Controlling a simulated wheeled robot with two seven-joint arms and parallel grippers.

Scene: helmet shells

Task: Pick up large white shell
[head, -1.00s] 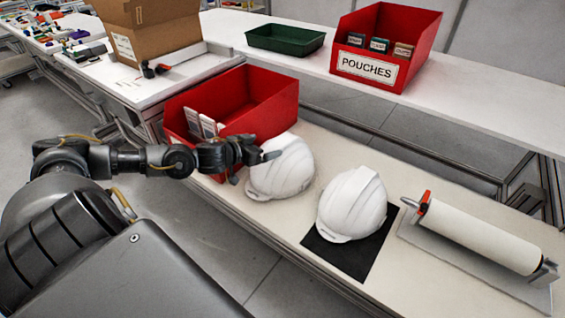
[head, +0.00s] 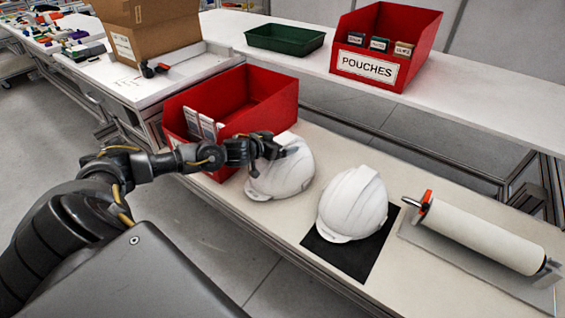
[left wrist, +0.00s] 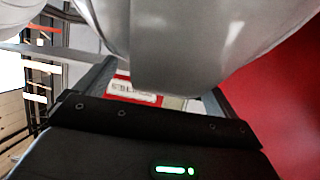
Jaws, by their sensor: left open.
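Two white helmet shells stand on the near bench. The left shell (head: 284,177) is beside the red bin; the right shell (head: 352,203) sits on a black mat (head: 378,250). They look close in size, so I cannot tell from size alone which is the large one. My left gripper (head: 268,158) is open at the upper left side of the left shell and hides part of it. In the left wrist view a white shell surface (left wrist: 180,45) fills the top, in front of and partly between the open fingers. I cannot tell whether they touch it. My right gripper is out of view.
A red bin (head: 270,100) holding white packets stands just behind the left shell, close to my left gripper. A white roll (head: 480,235) lies at the right of the bench. A red POUCHES bin (head: 420,40) and green tray (head: 285,38) stand on the rear table.

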